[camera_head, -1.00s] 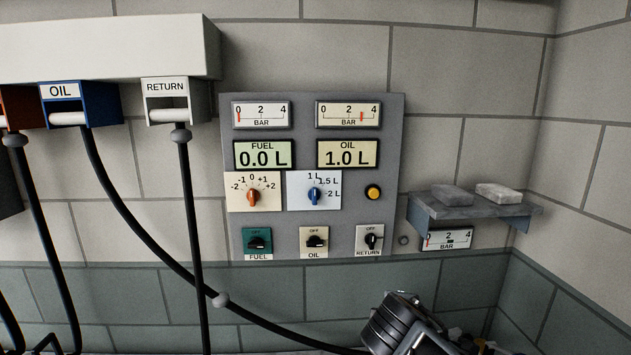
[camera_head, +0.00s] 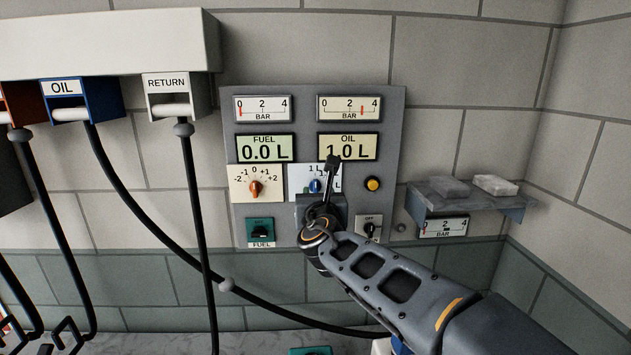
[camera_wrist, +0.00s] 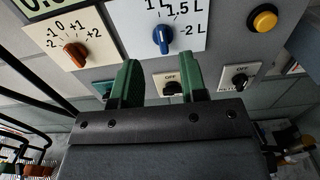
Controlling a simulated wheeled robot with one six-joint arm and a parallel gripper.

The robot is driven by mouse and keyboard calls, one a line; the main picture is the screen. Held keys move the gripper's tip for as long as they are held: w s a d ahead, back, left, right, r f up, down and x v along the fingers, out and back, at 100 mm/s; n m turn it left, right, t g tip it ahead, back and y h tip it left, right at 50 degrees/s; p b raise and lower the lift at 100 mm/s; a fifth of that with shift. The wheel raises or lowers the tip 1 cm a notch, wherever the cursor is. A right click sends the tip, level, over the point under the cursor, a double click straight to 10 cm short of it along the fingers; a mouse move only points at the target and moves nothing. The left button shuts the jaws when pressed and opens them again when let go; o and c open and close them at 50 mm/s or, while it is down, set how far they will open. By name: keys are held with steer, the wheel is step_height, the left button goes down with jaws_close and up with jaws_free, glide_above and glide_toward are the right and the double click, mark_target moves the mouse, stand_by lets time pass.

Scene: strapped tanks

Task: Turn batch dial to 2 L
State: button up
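The batch dial is a blue knob (camera_wrist: 162,40) on a white plate marked 1 L, 1.5 L and 2 L. It stands roughly upright, towards 1 L. In the head view the knob (camera_head: 315,186) shows just left of a dark finger, and my gripper covers part of its plate. My gripper (camera_wrist: 160,73) has two green fingers spread apart with nothing between them. In the wrist view the fingertips lie below the knob, one to each side, and do not grip it. The OIL display (camera_head: 348,147) reads 1.0 L.
An orange dial (camera_head: 255,188) sits left of the batch dial and a yellow button (camera_head: 372,184) right of it. Below are the FUEL switch (camera_head: 261,231), the OIL switch (camera_wrist: 172,84) and the RETURN switch (camera_wrist: 239,81). A shelf (camera_head: 470,203) juts out at the right.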

mark_target(316, 181)
steer(key=w+p, duration=0.1)
steer(key=w, duration=0.7)
steer(key=shift+p, duration=0.35)
jaws_close()
